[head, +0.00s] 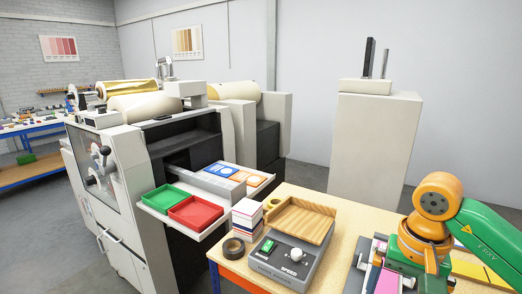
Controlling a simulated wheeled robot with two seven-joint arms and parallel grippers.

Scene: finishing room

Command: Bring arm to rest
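An orange and green arm, which looks like my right arm, comes in from the right edge and bends down at an orange joint over the right part of the wooden table (345,225). Its lower end, with my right gripper (414,266), is low over the table among flat coloured items. The fingertips are hidden, so I cannot tell whether they are open or hold anything. My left arm and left gripper are not in view.
A grey device (283,258) with a wooden tray (300,221) stands on the table, beside a stack of cards (247,217) and a dark tape roll (233,248). A machine's shelf holds a green tray (166,197) and a red tray (196,212). A pale cabinet (372,140) stands behind.

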